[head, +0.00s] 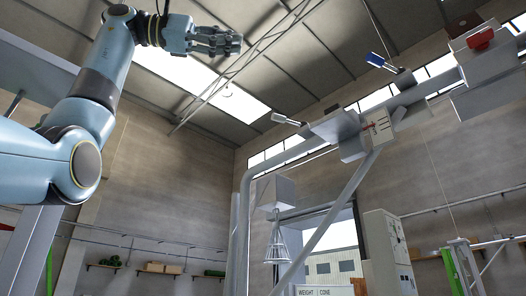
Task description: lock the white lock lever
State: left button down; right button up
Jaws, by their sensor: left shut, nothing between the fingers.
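The white lock lever (286,119) sticks out to the left from a grey block (336,126) on the metal frame, near the middle of the view. It slants, with its pale grip at the upper left end. My left gripper (236,44) is at the upper left of the view, above and left of the lever and clearly apart from it. Its fingers are shut with nothing between them. My right gripper is not in view.
A blue-handled lever (376,60) and a red part (480,39) sit farther right along the grey pipe frame (246,205). A grey box with a wire cone (277,243) hangs below. Open air lies between my left gripper and the white lever.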

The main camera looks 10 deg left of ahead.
aim_at(275, 117)
jog(key=i+j, duration=0.2)
jog(key=i, duration=0.25)
jog(key=i+j, duration=0.25)
jog(key=i, duration=0.25)
